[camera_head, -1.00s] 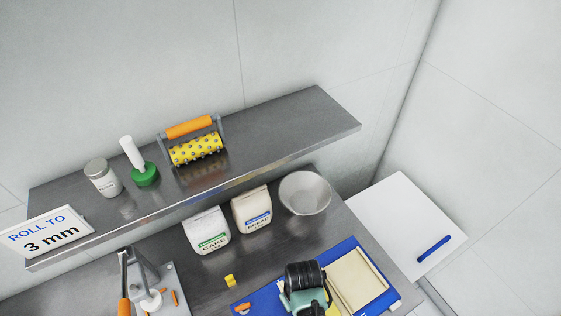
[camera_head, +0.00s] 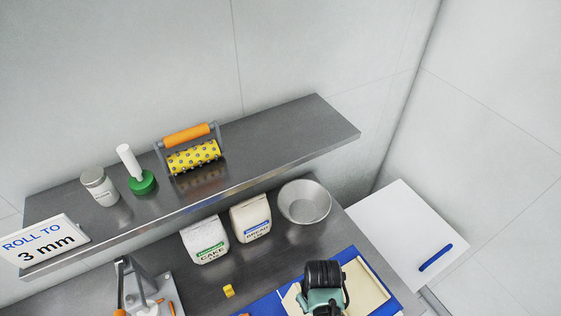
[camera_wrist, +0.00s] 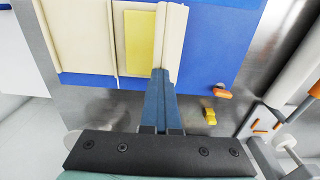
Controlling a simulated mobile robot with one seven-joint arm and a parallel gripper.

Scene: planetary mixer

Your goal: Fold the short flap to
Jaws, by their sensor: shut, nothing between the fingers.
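A cream dough sheet (camera_head: 367,280) lies on a blue mat (camera_head: 395,304) at the front right of the bench. In the wrist view the dough (camera_wrist: 80,38) shows a seam near its left side, and a yellow butter slab (camera_wrist: 139,42) lies on it. A narrow raised dough strip, apparently the short flap (camera_wrist: 172,45), runs along the slab's right side. My gripper (camera_wrist: 161,74) is shut and empty, its tips at the strip's near end; contact cannot be told. In the head view my arm hides the fingers and part of the dough.
A yellow block (camera_head: 229,291) and a sheeter-like device (camera_head: 140,290) stand left of the mat. Flour bags (camera_head: 205,240) and a steel bowl (camera_head: 304,203) stand behind. A shelf (camera_head: 270,143) overhangs the bench. A white board (camera_head: 410,235) is at right.

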